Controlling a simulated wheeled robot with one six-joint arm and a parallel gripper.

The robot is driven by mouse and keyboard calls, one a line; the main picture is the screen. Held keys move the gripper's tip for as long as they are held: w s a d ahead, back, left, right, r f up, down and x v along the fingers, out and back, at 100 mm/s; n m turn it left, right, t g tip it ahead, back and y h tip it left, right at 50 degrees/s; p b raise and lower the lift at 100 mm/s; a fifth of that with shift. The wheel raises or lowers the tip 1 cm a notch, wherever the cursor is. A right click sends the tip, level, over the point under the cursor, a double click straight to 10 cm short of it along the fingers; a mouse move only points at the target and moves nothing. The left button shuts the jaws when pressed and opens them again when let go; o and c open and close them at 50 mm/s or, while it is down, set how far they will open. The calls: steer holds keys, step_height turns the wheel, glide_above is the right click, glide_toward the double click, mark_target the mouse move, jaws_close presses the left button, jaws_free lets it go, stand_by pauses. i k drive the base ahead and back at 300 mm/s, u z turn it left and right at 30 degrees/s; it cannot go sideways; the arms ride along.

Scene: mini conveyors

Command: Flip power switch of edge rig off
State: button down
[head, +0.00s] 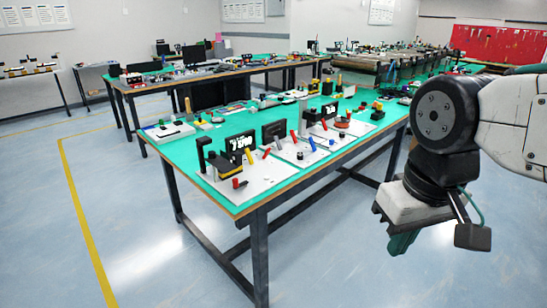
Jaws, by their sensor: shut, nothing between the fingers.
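Several white-plated rigs stand along the near green-topped table. The one at its front corner, which I take as the edge rig (258,184), has a black upright, a dark display, a yellow and black block, a small red knob and an orange lever. At this size I cannot tell which part is the power switch or how it is set. My gripper (404,243) hangs at the lower right, beyond the table's right side and well apart from the rig. It is shut and empty, with its fingertips mostly hidden behind the wrist.
The near table (192,163) has dark legs and a wooden edge. Another rig with red and blue levers (312,144) stands beside the front one. A second green table (170,80) stands behind. Open blue-grey floor (150,245) lies in front and left.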

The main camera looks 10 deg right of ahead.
mark_target(268, 152)
steer(key=u, duration=0.35)
steer(key=i, duration=1.25)
